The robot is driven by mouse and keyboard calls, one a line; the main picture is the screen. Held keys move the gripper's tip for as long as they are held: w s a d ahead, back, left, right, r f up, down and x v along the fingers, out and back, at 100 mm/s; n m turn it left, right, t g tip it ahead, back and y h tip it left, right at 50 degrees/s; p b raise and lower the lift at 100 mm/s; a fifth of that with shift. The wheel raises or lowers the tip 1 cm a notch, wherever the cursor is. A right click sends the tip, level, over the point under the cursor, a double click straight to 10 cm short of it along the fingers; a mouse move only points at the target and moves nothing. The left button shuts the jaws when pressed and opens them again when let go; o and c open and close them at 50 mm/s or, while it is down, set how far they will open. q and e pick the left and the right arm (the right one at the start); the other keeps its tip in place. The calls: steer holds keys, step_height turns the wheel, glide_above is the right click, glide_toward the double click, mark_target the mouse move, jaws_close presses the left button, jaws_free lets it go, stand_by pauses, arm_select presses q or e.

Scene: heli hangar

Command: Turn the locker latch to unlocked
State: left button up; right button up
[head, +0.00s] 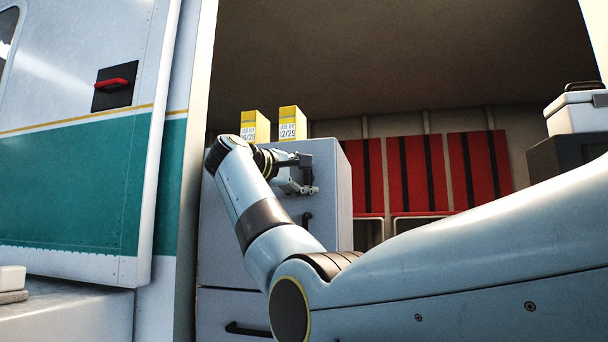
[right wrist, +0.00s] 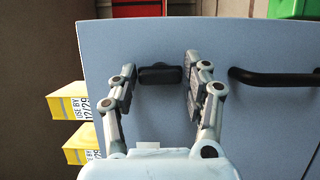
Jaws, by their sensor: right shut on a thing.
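The locker (head: 333,200) is a pale grey-blue cabinet. Its dark latch (right wrist: 160,74) shows in the right wrist view as a short black bar on the door, lying in line with the door handle. My right gripper (head: 306,176) is at the upper part of the locker door and hides the latch in the head view. In the right wrist view its fingers (right wrist: 160,84) stand at the two ends of the latch and are shut on it. My left gripper is not in view.
A black door handle (right wrist: 275,77) is close beside the right gripper. Two yellow boxes (head: 290,122) stand on the locker top. Red folded seats (head: 415,172) are behind it at the right. A white case (head: 575,112) sits far right. A teal-and-white door panel (head: 75,190) is at the left.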

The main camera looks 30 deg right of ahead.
stand_by(0.6)
steer(key=o, duration=1)
steer(key=v, duration=1.2)
